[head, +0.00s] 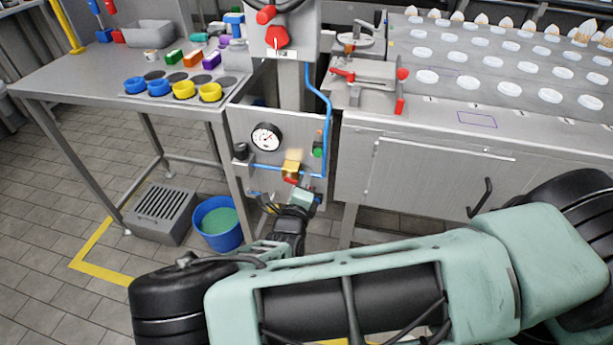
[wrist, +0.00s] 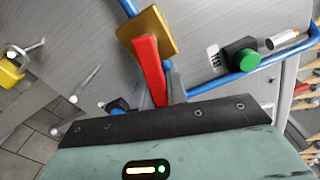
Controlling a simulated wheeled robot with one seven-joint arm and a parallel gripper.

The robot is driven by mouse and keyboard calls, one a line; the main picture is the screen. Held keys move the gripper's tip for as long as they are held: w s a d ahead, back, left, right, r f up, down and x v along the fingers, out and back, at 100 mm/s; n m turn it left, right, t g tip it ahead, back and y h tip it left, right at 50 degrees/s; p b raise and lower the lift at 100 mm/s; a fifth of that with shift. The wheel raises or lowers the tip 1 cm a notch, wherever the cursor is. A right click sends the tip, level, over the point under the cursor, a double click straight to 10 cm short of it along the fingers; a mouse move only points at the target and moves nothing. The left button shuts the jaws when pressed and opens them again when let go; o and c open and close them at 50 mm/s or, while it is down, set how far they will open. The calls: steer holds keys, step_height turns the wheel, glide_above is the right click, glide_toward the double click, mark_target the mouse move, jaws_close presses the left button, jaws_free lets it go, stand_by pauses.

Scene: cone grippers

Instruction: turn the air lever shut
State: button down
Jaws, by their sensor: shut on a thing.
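The air lever is a red bar (wrist: 150,72) on a brass valve block (wrist: 160,22) in the wrist view. In the head view the brass block (head: 292,168) sits on the blue air line of the grey panel, and a bit of the red lever (head: 290,181) shows below it. My gripper (head: 297,189) is up against the panel just below the valve. In the wrist view my gripper (wrist: 165,98) is shut on the lever's free end. The dark edge of my gripper hides that end and most of the fingers.
A pressure gauge (head: 266,137) is on the panel, upper left of the valve. A green knob (wrist: 245,60) sits beside the blue pipe (wrist: 225,80). A blue bucket (head: 218,222) and a grey grated box (head: 160,212) stand on the floor to the left.

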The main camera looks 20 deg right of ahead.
steer(key=shift+w+a+f+m+p, duration=0.25)
steer(key=shift+w+a+f+m, duration=0.25)
steer(key=shift+m, duration=1.95)
steer(key=shift+w+a+f+m+p, duration=0.3)
steer(key=shift+a+f+m, duration=0.4)
steer(key=shift+m, duration=1.7)
steer(key=shift+w+a+f+m+p, duration=0.15)
steer(key=shift+w+a+f+m, duration=0.4)
steer(key=shift+m, duration=1.9)
steer(key=shift+s+a, duration=0.1)
steer(key=shift+r, duration=0.1)
steer(key=c, duration=1.4)
jaws_free()
